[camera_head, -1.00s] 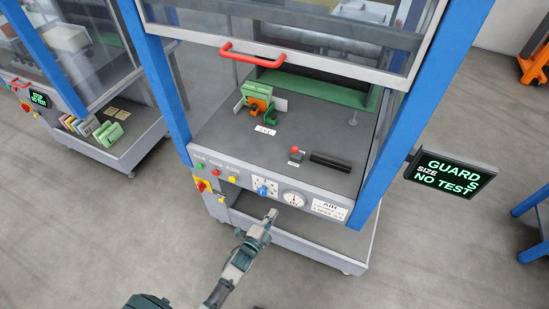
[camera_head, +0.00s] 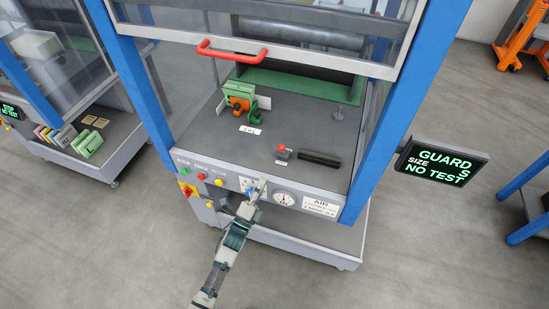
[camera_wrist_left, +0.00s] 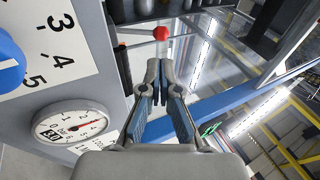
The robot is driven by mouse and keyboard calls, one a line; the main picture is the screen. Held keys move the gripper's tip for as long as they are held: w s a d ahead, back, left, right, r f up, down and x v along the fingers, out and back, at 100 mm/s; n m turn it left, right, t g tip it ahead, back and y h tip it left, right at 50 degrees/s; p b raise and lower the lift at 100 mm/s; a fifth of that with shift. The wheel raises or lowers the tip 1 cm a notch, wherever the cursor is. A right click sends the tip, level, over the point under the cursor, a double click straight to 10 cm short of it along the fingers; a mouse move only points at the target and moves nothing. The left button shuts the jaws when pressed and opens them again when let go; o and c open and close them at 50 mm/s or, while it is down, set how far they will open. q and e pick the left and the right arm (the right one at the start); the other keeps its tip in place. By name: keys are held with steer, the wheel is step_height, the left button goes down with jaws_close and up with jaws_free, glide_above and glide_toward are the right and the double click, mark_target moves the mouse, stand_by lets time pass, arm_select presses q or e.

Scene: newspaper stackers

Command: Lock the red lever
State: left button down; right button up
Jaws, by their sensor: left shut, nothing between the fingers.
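The red lever (camera_head: 282,149) is a small red knob on a grey block on the machine's bench, towards the front. In the left wrist view the lever shows as a red ball (camera_wrist_left: 161,33) on a thin metal rod, just beyond my fingertips. My left gripper (camera_head: 262,182) is shut and empty, in front of the machine's front panel near the blue knob, lower and nearer than the lever. Its closed fingers also show in the left wrist view (camera_wrist_left: 160,66), apart from the ball. My right gripper is out of view.
The front panel holds a blue knob (camera_wrist_left: 8,62), a pressure gauge (camera_head: 284,200) and several coloured buttons. A black bar (camera_head: 319,159) lies right of the lever. The raised guard with its red handle (camera_head: 232,51) is above. A green and orange fixture (camera_head: 239,97) stands behind.

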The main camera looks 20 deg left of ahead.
mark_target(283, 150)
arm_select(q)
steer(key=x, duration=0.6)
steer(key=d+x, duration=0.1)
steer(key=x, duration=0.2)
steer(key=shift+w+r, duration=0.15)
steer(key=shift+w+a+r+b, duration=0.1)
steer(key=shift+w+r+b, duration=0.05)
steer(key=shift+w+b, duration=0.2)
steer(key=shift+a, duration=0.15)
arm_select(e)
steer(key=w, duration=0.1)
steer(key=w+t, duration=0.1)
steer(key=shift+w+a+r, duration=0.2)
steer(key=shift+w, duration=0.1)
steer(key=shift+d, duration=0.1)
